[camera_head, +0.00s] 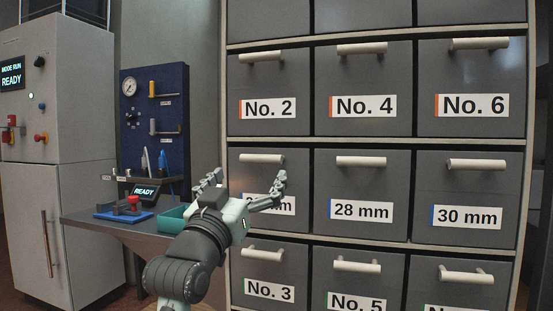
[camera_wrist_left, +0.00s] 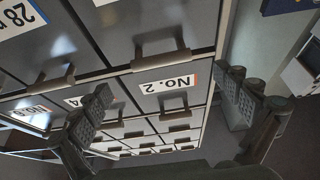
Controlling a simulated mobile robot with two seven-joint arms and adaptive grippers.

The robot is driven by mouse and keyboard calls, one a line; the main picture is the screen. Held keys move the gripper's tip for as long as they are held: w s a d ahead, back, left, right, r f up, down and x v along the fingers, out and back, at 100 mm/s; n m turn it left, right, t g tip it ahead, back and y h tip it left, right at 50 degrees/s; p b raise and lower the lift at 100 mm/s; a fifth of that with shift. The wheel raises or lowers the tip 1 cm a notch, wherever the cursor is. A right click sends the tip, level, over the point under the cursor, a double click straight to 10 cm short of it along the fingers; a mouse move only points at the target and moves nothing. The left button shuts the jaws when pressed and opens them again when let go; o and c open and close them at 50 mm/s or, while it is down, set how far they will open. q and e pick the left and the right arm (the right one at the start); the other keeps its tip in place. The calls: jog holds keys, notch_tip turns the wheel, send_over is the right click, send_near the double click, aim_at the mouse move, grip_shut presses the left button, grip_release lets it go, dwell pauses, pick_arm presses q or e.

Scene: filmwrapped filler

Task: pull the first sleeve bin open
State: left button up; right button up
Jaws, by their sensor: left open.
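The sleeve bins are the grey drawers in the mm-labelled row. The leftmost one (camera_head: 240,170) has a pale bar handle (camera_head: 262,158); its label is partly covered by my gripper, with only a "2" and "mm" showing. It looks shut, flush with its neighbours. My left gripper (camera_head: 247,184) is open and empty in front of this drawer, its fingers spread just below the handle in the head view. In the upside-down left wrist view, the drawer's handle (camera_wrist_left: 162,48) lies above the open gripper (camera_wrist_left: 165,98), apart from the fingers. My right gripper is not in view.
Bins labelled 28 mm (camera_head: 361,187) and 30 mm (camera_head: 467,198) sit to the right. A side bench (camera_head: 130,232) with a teal tray (camera_head: 172,219) stands left, beside a grey machine cabinet (camera_head: 60,100).

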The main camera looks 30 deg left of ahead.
aim_at(259, 160)
pick_arm(q)
jog(key=p+x, duration=0.1)
jog(key=x, duration=0.6)
jog(key=shift+w+a, duration=0.1)
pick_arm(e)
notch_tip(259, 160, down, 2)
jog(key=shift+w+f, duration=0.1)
pick_arm(q)
jog(key=c, duration=1.3)
jog(key=shift+c, duration=0.3)
